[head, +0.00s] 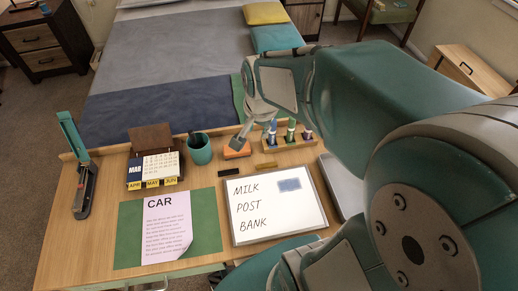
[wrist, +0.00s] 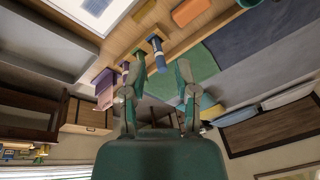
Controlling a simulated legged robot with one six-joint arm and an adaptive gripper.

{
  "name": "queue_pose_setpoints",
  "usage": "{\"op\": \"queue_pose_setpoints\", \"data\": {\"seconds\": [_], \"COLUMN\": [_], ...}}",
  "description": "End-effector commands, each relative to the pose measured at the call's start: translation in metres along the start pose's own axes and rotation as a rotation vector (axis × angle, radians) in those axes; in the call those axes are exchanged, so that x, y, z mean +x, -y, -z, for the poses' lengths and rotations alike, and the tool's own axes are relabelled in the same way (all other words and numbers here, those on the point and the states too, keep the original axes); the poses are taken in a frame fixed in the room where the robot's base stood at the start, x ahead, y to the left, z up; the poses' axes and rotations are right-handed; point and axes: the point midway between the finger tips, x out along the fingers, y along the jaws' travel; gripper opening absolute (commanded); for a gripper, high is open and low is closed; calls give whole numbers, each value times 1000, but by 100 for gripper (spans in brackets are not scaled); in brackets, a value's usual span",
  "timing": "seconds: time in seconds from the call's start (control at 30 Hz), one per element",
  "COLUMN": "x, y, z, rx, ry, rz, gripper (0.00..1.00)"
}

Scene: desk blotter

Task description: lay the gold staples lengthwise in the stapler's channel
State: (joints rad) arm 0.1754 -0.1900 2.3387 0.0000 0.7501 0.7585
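The gold staples (head: 266,165) lie as a short strip on the desk, between the whiteboard and the orange block. A gold-brown strip, likely the same staples, shows at the top edge of the wrist view (wrist: 144,11). The stapler (head: 86,185) stands at the desk's left end with its teal top arm (head: 72,134) swung up. Its channel is too small to see into clearly. My gripper (head: 254,130) is above the desk's back edge, near the orange block and apart from the staples. In the wrist view its fingers (wrist: 163,72) are spread with nothing between them.
The orange block (head: 237,149) and a rack of markers (head: 290,143) stand close to my gripper. A dark strip (head: 230,172) lies left of the staples. A teal cup (head: 200,149), a calendar (head: 160,167), a CAR sheet (head: 167,228) and a whiteboard (head: 275,215) occupy the desk.

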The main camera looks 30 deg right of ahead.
Motion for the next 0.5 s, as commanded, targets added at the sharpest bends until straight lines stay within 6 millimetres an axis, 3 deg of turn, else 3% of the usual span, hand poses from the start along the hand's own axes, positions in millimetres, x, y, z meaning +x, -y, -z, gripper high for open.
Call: {"op": "queue_pose_setpoints", "data": {"seconds": [0.5], "x": [124], "y": [-24], "z": [51], "rx": [702], "ry": [83], "rz": [-182], "gripper": [39]}}
